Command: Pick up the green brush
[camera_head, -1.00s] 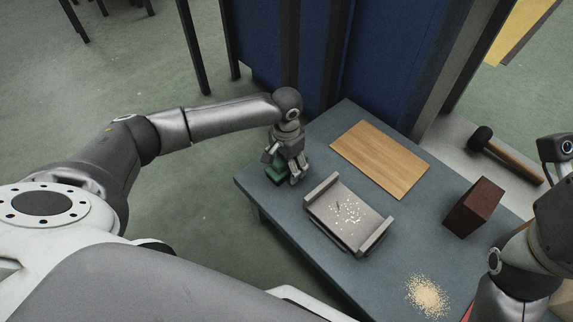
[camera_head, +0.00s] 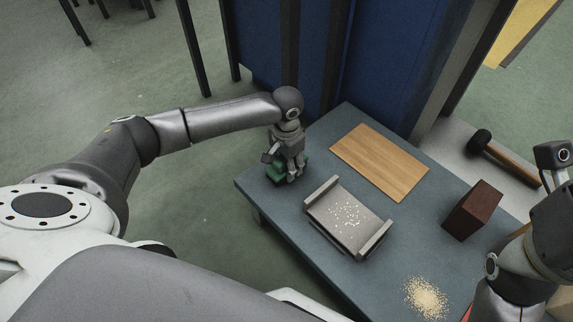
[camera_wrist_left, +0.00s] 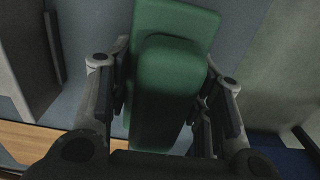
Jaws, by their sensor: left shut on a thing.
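The green brush (camera_head: 276,171) is at the left corner of the grey-blue table, partly hidden by my left gripper (camera_head: 290,174). In the left wrist view the brush (camera_wrist_left: 172,88) fills the space between the gripper's fingers, with a green raised grip over a wider green body. The left gripper is shut on the brush, pointing down at it from above. I cannot tell whether the brush is clear of the table top. My right arm shows at the right edge, but its gripper is not in view.
A grey tray (camera_head: 320,199) with pale bits in it stands right of the brush. A wooden board (camera_head: 380,162), a dark brown block (camera_head: 473,210) and a pile of tan grains (camera_head: 426,298) are on the table (camera_head: 400,240). A mallet (camera_head: 510,162) lies beyond it.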

